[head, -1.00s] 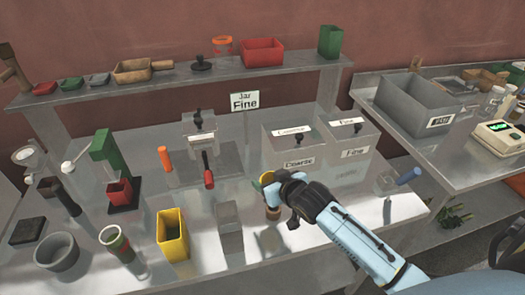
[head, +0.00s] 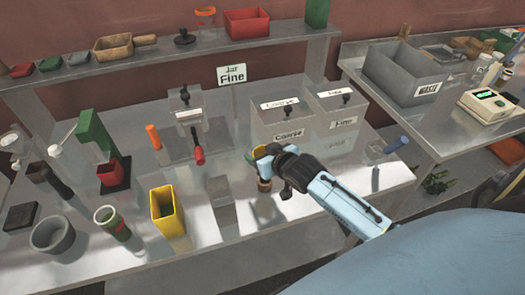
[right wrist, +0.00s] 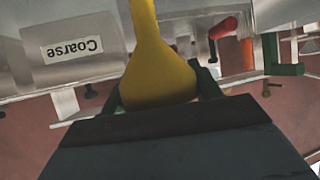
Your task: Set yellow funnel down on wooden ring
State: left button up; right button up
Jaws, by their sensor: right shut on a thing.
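My right gripper (head: 259,158) is shut on the yellow funnel, above the front part of the table. In the head view only a sliver of yellow shows at the fingertips. The right wrist view shows the yellow funnel (right wrist: 160,75) between the two fingers, its wide part close to the palm and its narrower part pointing away. The wooden ring (head: 264,185) is a small brown round piece just below the gripper in the head view. Whether the funnel touches it is hidden. My left gripper is out of view.
A grey block (head: 222,203) and a yellow open box (head: 168,212) stand left of the ring. Bins labelled Coarse (head: 283,128) and Fine (head: 338,122) stand behind it. The table front near the ring is bare.

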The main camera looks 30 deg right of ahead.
jog(key=shift+f+b, duration=1.5)
jog(key=shift+f, duration=1.65)
jog(key=shift+f, duration=0.6)
jog(key=o, duration=1.1)
jog(key=shift+c, duration=0.2)
jog(key=v, duration=1.3)
jog(key=shift+s, duration=0.15)
